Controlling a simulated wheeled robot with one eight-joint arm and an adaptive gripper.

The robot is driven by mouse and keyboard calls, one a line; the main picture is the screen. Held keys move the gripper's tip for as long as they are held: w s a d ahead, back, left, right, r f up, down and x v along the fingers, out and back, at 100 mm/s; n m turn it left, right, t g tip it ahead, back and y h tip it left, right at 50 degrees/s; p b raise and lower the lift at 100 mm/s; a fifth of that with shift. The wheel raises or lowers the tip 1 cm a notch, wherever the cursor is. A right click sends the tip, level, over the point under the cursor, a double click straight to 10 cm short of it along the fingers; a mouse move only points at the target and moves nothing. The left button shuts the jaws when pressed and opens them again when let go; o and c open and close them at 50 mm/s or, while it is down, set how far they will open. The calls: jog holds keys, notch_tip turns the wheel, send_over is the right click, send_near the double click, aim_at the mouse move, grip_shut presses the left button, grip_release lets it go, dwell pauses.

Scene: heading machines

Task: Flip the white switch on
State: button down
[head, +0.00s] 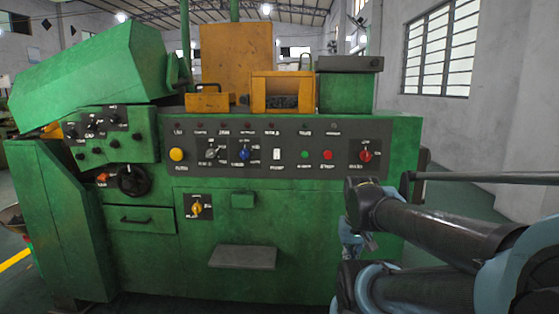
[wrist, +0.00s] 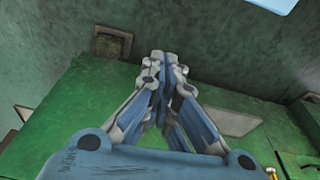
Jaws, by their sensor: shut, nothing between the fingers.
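The white switch (head: 277,154) is a small upright rectangle on the dark control panel (head: 220,155) of the green machine, between a blue knob (head: 244,154) and a green button (head: 305,154). Whether it is on or off is too small to tell. My gripper (head: 356,246) is low and to the right of the switch in the head view, partly hidden by my arm. In the wrist view my gripper (wrist: 160,62) is shut with its fingertips together and nothing between them. The switch does not show in the wrist view.
A yellow button (head: 177,154), a red button (head: 327,155) and a red knob (head: 366,155) share the panel. The floor at the right is partly covered by my arm.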

jog(key=w+a+r+n+t+h, duration=0.1)
jog(key=w+a+r+n, duration=0.2)
jog(key=w+r+n, duration=0.5)
jog(key=w+a+r+n+t, duration=0.1)
jog(key=w+a+r+n, duration=0.1)
jog(key=w+r+n, duration=0.6)
jog(key=w+a+r+n+t, duration=0.1)
jog(key=w+a+r+n, duration=0.5)
jog(key=a+n, duration=0.3)
jog(key=w+a+r+n+t, duration=0.2)
jog(key=w+a+r+n, duration=0.5)
jog(key=a+n, duration=0.2)
jog(key=shift+w+a+n+y, duration=0.15)
jog(key=shift+a+n+y, duration=0.2)
jog(key=shift+n, duration=0.35)
jog(key=shift+d, duration=0.1)
